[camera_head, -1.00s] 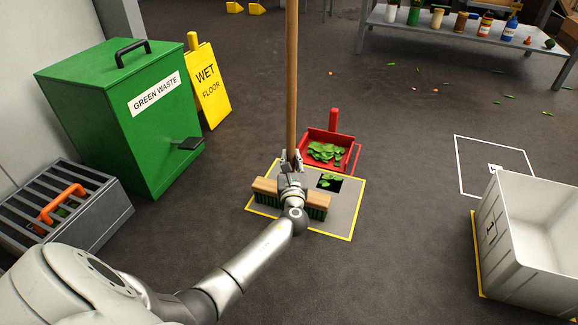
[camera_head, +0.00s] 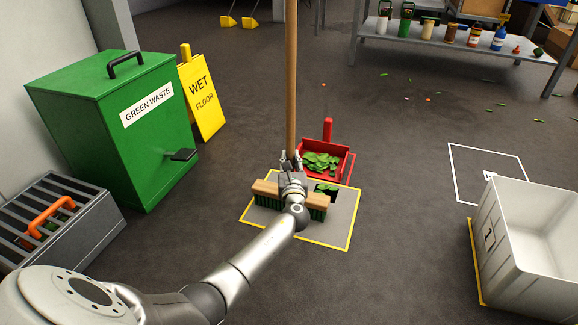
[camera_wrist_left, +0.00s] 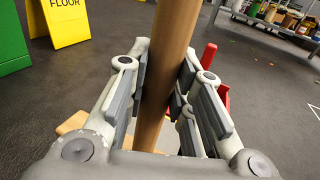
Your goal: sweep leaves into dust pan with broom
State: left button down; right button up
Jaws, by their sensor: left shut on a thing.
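My left gripper (camera_head: 291,162) is shut on the wooden handle of the broom (camera_head: 291,75), which stands upright; the handle also runs between the fingers in the left wrist view (camera_wrist_left: 168,70). The broom's wooden head with green bristles (camera_head: 265,187) is on a grey mat (camera_head: 335,228) with a yellow border. The red dust pan (camera_head: 338,173) lies just beyond the mat and holds a pile of green leaves (camera_head: 318,162). A few leaves (camera_head: 327,187) lie over a dark patch between broom head and pan. My right gripper is not in view.
A green waste bin (camera_head: 75,125) and a yellow wet floor sign (camera_head: 203,98) stand at the left, behind a grey slatted box (camera_head: 95,228). A white crate (camera_head: 505,270) stands at the right. Scattered leaves lie near the shelf (camera_head: 450,50). Floor between mat and crate is clear.

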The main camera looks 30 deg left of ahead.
pick_arm(q)
jog(key=shift+w+a+r+b, duration=0.15)
jog(key=shift+w+b, duration=0.1)
jog(key=shift+w, duration=0.35)
jog(key=shift+w+a+b, duration=0.1)
jog(key=shift+w+b, duration=0.1)
jog(key=shift+w, duration=0.35)
jog(key=w+a+b, duration=0.2)
jog(key=w, duration=0.6)
jog(key=shift+w+b, duration=0.35)
jog(key=shift+w, duration=0.05)
dwell(0.3)
jog(key=shift+a, duration=0.1)
notch_tip(320, 180, up, 7)
jog(key=p, duration=0.6)
jog(key=shift+p, duration=0.3)
